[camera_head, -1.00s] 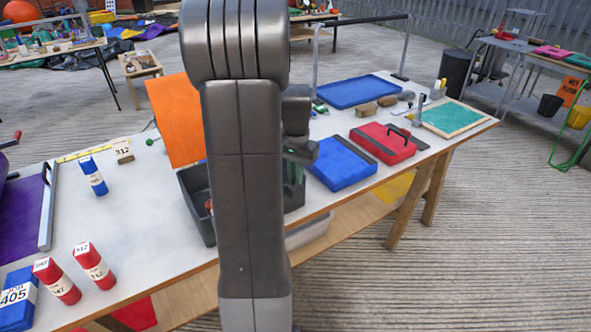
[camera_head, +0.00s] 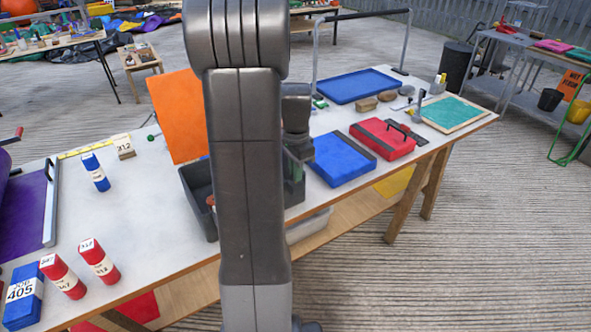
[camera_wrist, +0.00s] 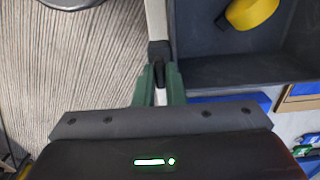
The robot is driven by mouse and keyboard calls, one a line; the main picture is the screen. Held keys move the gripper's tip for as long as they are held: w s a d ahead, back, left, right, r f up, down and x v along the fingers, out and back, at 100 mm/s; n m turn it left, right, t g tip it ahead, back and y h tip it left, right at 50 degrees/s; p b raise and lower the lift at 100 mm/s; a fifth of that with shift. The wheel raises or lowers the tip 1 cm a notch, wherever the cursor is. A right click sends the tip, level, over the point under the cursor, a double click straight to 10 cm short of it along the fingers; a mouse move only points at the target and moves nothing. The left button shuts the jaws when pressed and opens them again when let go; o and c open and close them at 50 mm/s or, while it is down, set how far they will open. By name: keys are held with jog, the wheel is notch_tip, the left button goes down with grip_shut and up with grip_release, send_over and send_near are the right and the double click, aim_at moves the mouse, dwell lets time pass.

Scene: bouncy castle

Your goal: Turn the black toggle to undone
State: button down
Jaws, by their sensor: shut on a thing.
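The black toggle (camera_wrist: 159,53) shows in the wrist view at the end of a pale strip, just ahead of my fingers. My gripper (camera_wrist: 159,80) has green fingers, closed on the toggle's near end. The toggle's lower part is hidden between the fingers, and I cannot tell its turn position. In the head view my own arm covers most of this spot. My wrist shows beside the arm above the dark grey bin (camera_head: 198,195), and the toggle cannot be made out there.
The bin, holding a yellow roll (camera_wrist: 251,12), is close on the right in the wrist view. A blue case (camera_head: 342,160) and a red case (camera_head: 383,139) lie right of my arm. An orange panel (camera_head: 177,115) stands left. Open paving lies beyond the table's front edge.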

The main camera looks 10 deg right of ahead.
dwell(0.3)
jog(key=c, duration=1.5)
grip_release()
notch_tip(320, 180, up, 14)
jog(key=shift+p, duration=0.35)
jog(key=shift+f, duration=0.1)
notch_tip(320, 180, down, 14)
jog(key=shift+r+b, duration=0.1)
jog(key=shift+b, duration=0.25)
